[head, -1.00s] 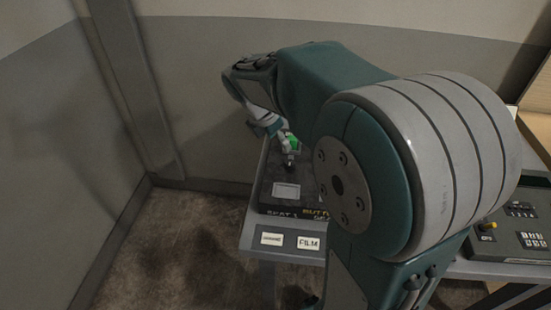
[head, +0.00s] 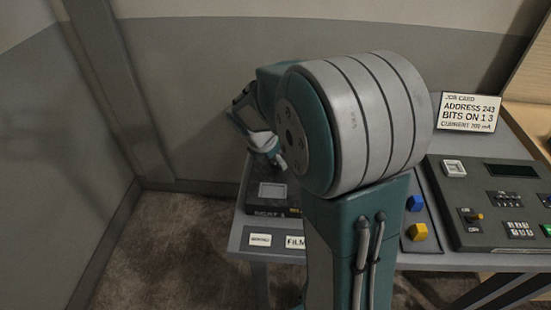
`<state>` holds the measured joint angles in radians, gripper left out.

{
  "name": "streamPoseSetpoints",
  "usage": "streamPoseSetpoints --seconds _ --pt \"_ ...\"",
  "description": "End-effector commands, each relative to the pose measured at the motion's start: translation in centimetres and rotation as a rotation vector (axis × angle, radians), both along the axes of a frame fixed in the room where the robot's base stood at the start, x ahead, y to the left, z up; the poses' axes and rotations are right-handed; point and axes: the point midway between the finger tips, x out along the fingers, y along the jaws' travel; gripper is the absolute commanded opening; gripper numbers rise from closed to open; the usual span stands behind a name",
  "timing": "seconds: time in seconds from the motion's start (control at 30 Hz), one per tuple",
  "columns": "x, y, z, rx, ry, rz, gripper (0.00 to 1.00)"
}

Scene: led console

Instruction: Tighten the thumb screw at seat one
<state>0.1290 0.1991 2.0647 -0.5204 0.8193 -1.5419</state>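The dark seat one box (head: 268,209), with a "SEAT 1" label on its front and a pale plate (head: 272,190) on top, stands at the left end of the grey table. My gripper (head: 280,163) is small in the picture, tilted down over the back of this box. Whether its fingers are open or shut, or touch anything, is too small to tell. I cannot make out the thumb screw; my arm covers the right part of the box.
Labels (head: 261,240) lie on the table's front edge. Right of my arm are a blue block (head: 415,203), a yellow block (head: 418,232), a dark console (head: 475,190) with switches, and a job card (head: 468,112). A wall stands close behind.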

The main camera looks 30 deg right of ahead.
Motion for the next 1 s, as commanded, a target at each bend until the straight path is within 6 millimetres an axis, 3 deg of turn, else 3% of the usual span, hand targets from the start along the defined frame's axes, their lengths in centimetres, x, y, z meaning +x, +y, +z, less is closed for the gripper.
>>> streamPoseSetpoints --seconds 0.03,0.1,0.63,1.0 --pt "0.00 0.07 0.03 0.000 0.000 0.000 0.26" --pt "0.00 0.11 0.04 -0.001 0.000 0.001 0.00" --pt "0.10 0.14 -0.02 0.002 -0.001 -0.040 0.00" --pt "0.33 0.17 -0.05 0.002 0.001 -0.292 0.00"
